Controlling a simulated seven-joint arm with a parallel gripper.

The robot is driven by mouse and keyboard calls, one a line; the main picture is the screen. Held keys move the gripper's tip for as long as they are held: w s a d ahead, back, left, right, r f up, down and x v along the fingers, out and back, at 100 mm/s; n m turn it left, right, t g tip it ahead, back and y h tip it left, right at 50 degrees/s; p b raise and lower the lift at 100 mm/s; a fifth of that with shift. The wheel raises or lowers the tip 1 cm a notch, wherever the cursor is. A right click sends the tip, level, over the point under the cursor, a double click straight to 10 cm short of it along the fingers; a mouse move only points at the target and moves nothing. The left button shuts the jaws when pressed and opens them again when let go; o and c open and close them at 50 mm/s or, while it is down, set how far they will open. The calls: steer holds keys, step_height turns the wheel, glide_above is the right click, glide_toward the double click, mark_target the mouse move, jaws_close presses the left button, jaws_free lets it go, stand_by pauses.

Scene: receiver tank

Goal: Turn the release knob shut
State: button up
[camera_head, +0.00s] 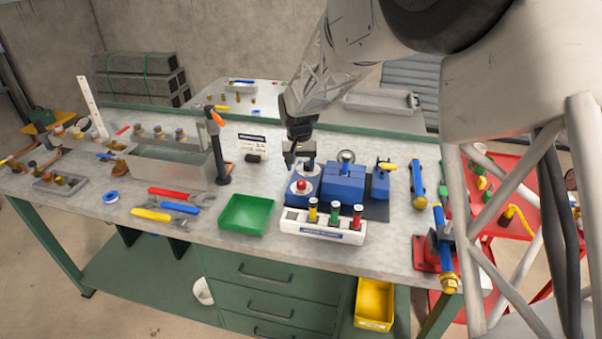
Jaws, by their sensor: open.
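A blue unit (343,182) with a dark base stands on the grey workbench (200,225). At its left end a red knob (302,185) sits on a round silver part. A yellow-handled part (388,167) sticks up at its right end. I cannot tell for sure which of these is the release knob, nor how far it is turned. My gripper (299,163) points down just above the red knob, open and seemingly empty. The gap between its fingers and the knob is too small to judge. My arm comes down from the upper right.
A white rack (322,231) with yellow, green and red-topped pieces stands in front of the blue unit. A green tray (247,214) is to its left, a black post (219,150) with an orange top farther left. A blue-yellow tool stands right.

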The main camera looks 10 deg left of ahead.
steer(key=shift+r, duration=0.85)
steer(key=shift+d, duration=0.1)
steer(key=shift+s+d+r, duration=0.15)
steer(key=shift+d+r, duration=0.1)
steer(key=shift+d, duration=0.05)
steer(key=s+d+r+m+t, duration=0.1)
steer(key=s+d+r, duration=0.6)
steer(key=d, duration=0.4)
steer(key=s+d+r, duration=0.6)
steer(key=s+d, duration=0.2)
steer(key=d, duration=0.3)
steer(key=s+d, duration=0.4)
steer(key=s, duration=0.4)
steer(key=s+d+t, duration=0.1)
steer(key=s+d, duration=0.4)
steer(key=s, duration=0.3)
steer(key=s+d+m, duration=0.1)
steer(key=s+d, duration=0.4)
steer(key=s, duration=0.4)
steer(key=shift+d+f+t, duration=0.2)
steer(key=shift+f+t, duration=0.1)
steer(key=shift+f, duration=0.05)
